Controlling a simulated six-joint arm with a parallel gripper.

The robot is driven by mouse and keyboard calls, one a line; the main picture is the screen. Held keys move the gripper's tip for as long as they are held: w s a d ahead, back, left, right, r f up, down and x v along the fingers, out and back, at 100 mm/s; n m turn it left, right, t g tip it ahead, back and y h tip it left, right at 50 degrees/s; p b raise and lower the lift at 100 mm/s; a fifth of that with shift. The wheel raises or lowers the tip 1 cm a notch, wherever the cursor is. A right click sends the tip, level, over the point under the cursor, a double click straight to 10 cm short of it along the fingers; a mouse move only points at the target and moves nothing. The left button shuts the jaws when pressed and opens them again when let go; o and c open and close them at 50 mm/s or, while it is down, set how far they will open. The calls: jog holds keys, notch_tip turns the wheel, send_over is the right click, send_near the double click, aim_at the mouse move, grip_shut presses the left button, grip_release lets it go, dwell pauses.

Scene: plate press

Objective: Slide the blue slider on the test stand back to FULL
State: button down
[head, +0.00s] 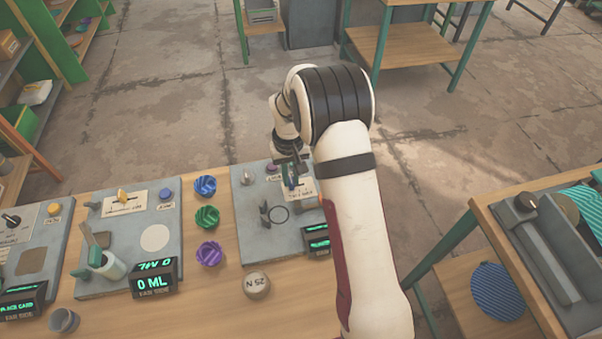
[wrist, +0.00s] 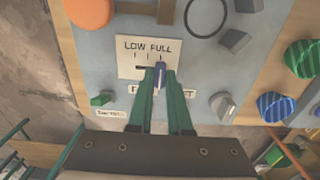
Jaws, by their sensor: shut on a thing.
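The blue slider (wrist: 160,74) stands in a slot on a white label plate (wrist: 128,58) marked LOW and FULL. It is at the right part of the slot, under the FULL side, with dark slot showing to its left. My gripper (wrist: 159,80) is shut on the slider, one green fingertip on each side. The test stand (wrist: 107,72) is a grey panel; in the head view it lies beyond the table's middle (head: 245,215). There my gripper (head: 290,168) is over its far part, and my arm hides the stand's right side.
The stand also carries an orange disc (wrist: 90,11), grey blocks and a round grey knob (wrist: 223,105). Blue (head: 205,185), green (head: 207,217) and purple (head: 209,254) knobs lie left of the stand. A 25 N weight (head: 257,285) stands in front.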

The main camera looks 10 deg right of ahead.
jog(key=c, duration=0.8)
grip_release()
jog(key=shift+a, duration=0.2)
jog(key=shift+c, duration=0.2)
notch_tip(320, 180, up, 16)
jog(key=shift+f, duration=0.1)
jog(key=s+r+m, duration=0.2)
jog(key=s+r, duration=0.3)
jog(key=s, duration=0.7)
jog(key=s+a+f+m+y, duration=0.1)
jog(key=s+a+f+m, duration=0.1)
jog(key=s, duration=1.6)
jog(key=shift+s+m+y, duration=0.3)
jog(key=shift+m+y, duration=0.1)
jog(key=shift+m, duration=0.2)
